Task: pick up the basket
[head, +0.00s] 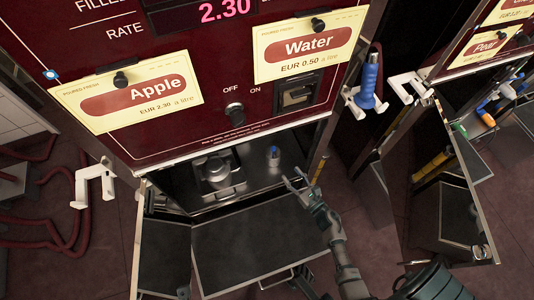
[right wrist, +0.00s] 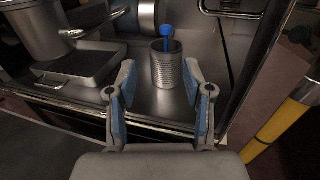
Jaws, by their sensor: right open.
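The basket seems to be a small ribbed metal cup (right wrist: 164,70) standing upright on the metal shelf inside the pump cabinet, with a blue-tipped thing sticking up out of it. It also shows small in the head view (head: 274,161), toward the right of the shelf. My right gripper (head: 294,179) is open and empty, just in front and to the right of the cup in the head view. In the right wrist view its two blue-padded fingers (right wrist: 160,84) point at the cup, which appears between and beyond the tips. I see no contact. My left gripper is not in view.
A metal container on a tray (head: 218,178) stands left of the cup. The cabinet's metal shelf edge (head: 235,199) runs in front. The dark red pump panel (head: 190,120) overhangs the shelf. A yellow post (right wrist: 280,135) stands close on the right. A dark open panel (head: 250,240) lies below.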

